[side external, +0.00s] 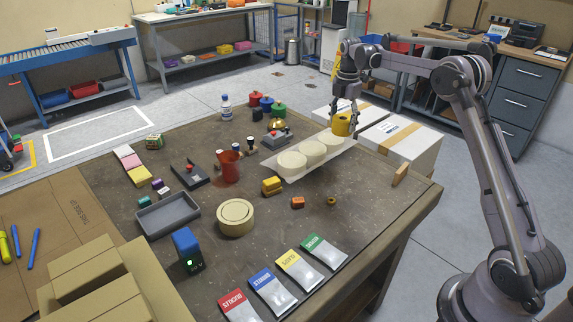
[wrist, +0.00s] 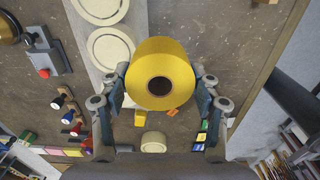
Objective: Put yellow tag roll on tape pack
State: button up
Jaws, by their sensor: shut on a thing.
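The yellow tag roll (side external: 341,125) is held in my gripper (side external: 345,114), above the table near the far right end of the tape pack. In the wrist view the yellow roll (wrist: 160,60) sits with its round face and dark centre hole toward the camera, between the two fingers of my gripper (wrist: 161,88). The tape pack (side external: 290,179) is a long white tray carrying 3 cream rolls in a row. In the wrist view the pack (wrist: 137,18) shows at upper left, partly covered by the yellow roll. Contact between roll and pack is not clear.
A large cream tape roll (side external: 235,215), a red cup (side external: 229,168), a grey tray (side external: 168,216) and an orange-yellow block (side external: 271,186) stand left of the pack. White cartons (side external: 402,146) stand beyond the table's right edge. Several coloured packets (side external: 297,268) lie near the front edge.

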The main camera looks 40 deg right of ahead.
jog(key=w+a+f, duration=0.2)
jog(key=w+a, duration=0.1)
jog(key=w+a+f, duration=0.3)
jog(key=shift+w+f, duration=0.25)
jog(key=shift+w, duration=0.05)
jog(key=shift+f, duration=1.95)
jog(key=shift+f, duration=0.15)
jog(key=o, duration=1.1)
jog(key=shift+o, duration=0.2)
